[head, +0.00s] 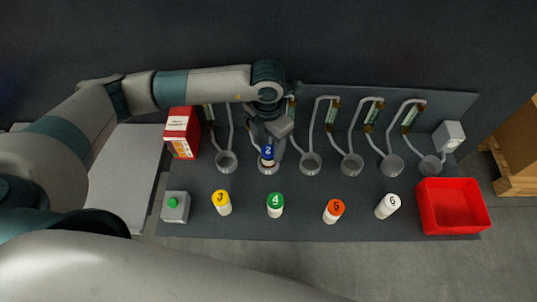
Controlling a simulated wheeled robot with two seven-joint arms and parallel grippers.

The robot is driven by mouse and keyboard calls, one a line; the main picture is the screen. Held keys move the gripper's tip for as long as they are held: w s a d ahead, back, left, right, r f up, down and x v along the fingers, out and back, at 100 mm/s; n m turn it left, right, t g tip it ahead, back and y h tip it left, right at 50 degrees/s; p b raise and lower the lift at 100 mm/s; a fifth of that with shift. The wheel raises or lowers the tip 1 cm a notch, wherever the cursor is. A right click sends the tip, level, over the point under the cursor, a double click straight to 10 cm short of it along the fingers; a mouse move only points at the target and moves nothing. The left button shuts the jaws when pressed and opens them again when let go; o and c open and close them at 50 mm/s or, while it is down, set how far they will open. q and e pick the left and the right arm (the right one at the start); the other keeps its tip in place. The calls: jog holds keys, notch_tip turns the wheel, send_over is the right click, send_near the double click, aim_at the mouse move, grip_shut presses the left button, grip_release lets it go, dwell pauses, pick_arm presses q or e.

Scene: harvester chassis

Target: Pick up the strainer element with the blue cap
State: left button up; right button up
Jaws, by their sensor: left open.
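The strainer element with the blue cap (267,153), marked 2, stands upright at the second round cup (268,170) from the left in the back row. Its white lower body shows only partly, and I cannot tell how deep it sits in the cup. My left gripper (271,153) reaches down from above and behind, with its fingers beside the blue-capped element. It is open, and whether a finger touches the element is too small to tell. My right gripper is not in view.
Yellow (222,203), green (275,205), orange (334,211) and white (387,206) capped elements stand in front. A red bin (453,206) is at right. A red carton (181,134) and grey container (175,206) are at left. Curved hoses rise behind the cups.

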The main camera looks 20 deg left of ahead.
aim_at(268, 151)
pick_arm(q)
jog(key=shift+f+p, duration=0.55)
jog(key=shift+f, duration=1)
jog(key=c, duration=1.2)
